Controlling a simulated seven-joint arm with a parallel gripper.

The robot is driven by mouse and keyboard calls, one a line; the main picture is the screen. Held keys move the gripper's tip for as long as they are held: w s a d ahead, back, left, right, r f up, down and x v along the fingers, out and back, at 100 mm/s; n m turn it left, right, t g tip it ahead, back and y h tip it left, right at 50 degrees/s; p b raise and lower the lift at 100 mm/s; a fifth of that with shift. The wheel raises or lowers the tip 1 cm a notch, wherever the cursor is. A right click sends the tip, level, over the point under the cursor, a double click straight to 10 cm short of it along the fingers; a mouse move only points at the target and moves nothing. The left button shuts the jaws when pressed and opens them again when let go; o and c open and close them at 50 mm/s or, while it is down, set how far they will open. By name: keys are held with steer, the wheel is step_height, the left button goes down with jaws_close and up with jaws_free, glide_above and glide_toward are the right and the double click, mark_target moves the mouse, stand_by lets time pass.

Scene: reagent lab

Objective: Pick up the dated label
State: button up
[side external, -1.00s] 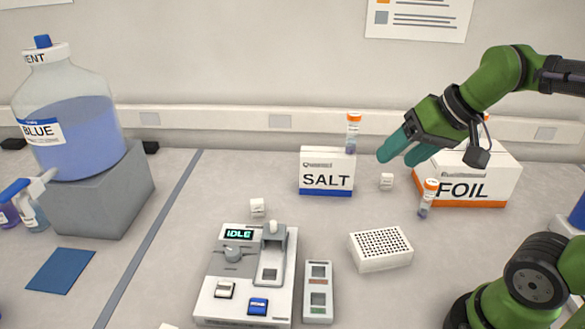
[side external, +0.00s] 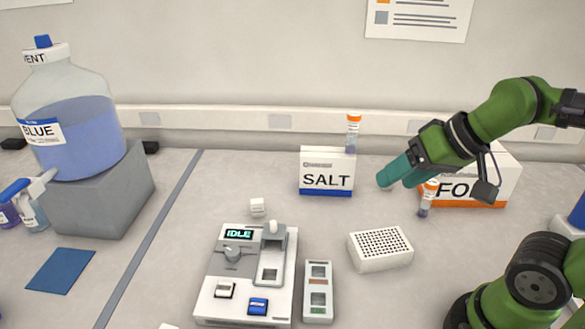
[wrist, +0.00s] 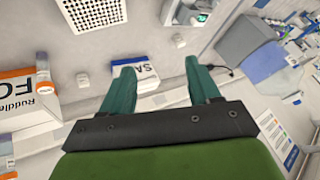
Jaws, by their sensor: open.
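I cannot make out for certain which thing is the dated label. Two small white blocks with faint print are candidates. One block (side external: 257,207) stands behind the grey device; it shows beyond the fingertips in the wrist view (wrist: 179,41). The other block (wrist: 83,80) lies left of my fingers in the wrist view; in the side view only a sliver shows at my fingertips. My gripper (side external: 384,179) is open, its teal fingers spread and empty in the wrist view (wrist: 157,72). It hangs above the bench between the SALT box and the FOIL box.
The SALT box (side external: 326,179) carries an orange-capped tube (side external: 353,131). The FOIL box (side external: 485,205) and another tube (side external: 424,203) stand close to my gripper. A white perforated rack (side external: 380,262) and the device reading IDLE (side external: 222,301) are nearer.

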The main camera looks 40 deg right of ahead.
steer(key=shift+d, duration=0.1)
steer(key=shift+c, duration=0.7)
steer(key=w+d+f+n+g+h, duration=0.1)
steer(key=w+d+f+n+g, duration=0.1)
steer(key=w+d+n, duration=0.5)
steer(key=w+d+f+n+g, duration=0.1)
steer(key=w+d+f+g, duration=0.25)
steer(key=d, duration=0.85)
steer(key=w+d+f+n+g+h, duration=0.15)
steer(key=w+d+n, duration=0.25)
steer(key=w+d, duration=0.4)
steer(key=shift+y, duration=0.25)
steer(key=f, duration=0.3)
steer(key=d+f, duration=0.1)
steer(key=f, duration=0.3)
steer(key=s+f, duration=0.1)
steer(key=f, duration=0.3)
steer(key=shift+s+d, duration=0.1)
steer(key=shift+d, duration=0.05)
steer(key=shift+w+a+f, duration=0.15)
steer(key=shift+w+f, duration=0.05)
steer(key=shift+f, duration=1.15)
steer(key=shift+w+a+f, duration=0.1)
steer(key=shift+w+f, duration=0.1)
steer(key=shift+f, duration=1.15)
